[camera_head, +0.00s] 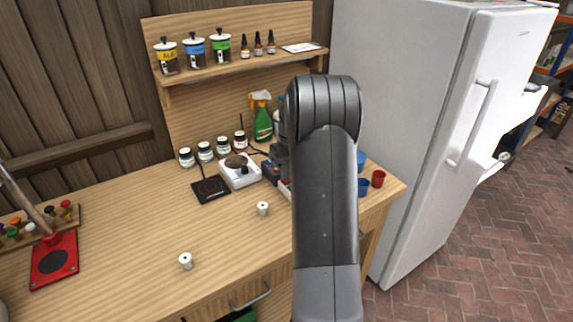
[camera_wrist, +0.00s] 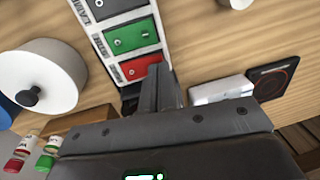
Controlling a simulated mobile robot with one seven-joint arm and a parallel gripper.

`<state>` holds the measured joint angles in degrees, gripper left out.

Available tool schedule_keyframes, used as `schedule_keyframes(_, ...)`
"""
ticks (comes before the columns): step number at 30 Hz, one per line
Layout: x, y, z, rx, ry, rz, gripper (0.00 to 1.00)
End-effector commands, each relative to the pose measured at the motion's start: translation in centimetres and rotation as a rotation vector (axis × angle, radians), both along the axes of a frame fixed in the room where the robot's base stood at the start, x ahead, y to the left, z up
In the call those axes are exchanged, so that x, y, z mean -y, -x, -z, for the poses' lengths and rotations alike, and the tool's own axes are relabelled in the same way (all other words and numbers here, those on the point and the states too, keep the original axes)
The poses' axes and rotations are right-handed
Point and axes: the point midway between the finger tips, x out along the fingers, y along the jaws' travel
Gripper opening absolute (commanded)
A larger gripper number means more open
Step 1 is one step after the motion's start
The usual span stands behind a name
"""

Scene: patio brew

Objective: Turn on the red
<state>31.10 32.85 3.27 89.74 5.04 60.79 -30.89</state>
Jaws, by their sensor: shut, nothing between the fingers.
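A switch panel shows in the wrist view with a grey, a green (camera_wrist: 130,37) and a red switch (camera_wrist: 139,67) in a row on a pale base. The red switch is the one closest to my gripper. My gripper (camera_wrist: 160,78) is shut and empty, and its fingertips overlap the right edge of the red switch in the picture. I cannot tell whether they touch it. The fingers hide part of the panel's near end. In the head view my arm covers most of the panel and the gripper.
A white lidded pot (camera_wrist: 62,72) stands beside the panel. A white scale (camera_head: 240,172) and a black plate (camera_head: 210,190) are to the left. Small jars and a green spray bottle (camera_head: 262,122) stand behind. Red and blue cups (camera_head: 378,179) are at the right edge.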

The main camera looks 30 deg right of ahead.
Motion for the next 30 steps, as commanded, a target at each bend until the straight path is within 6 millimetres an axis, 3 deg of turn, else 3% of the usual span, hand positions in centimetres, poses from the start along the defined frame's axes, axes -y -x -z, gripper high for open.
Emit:
schedule_keyframes(20,-0.2,0.0,0.6,-0.001,0.000,0.000,0.00)
schedule_keyframes(30,0.9,0.0,0.2,-0.001,0.001,0.001,0.00)
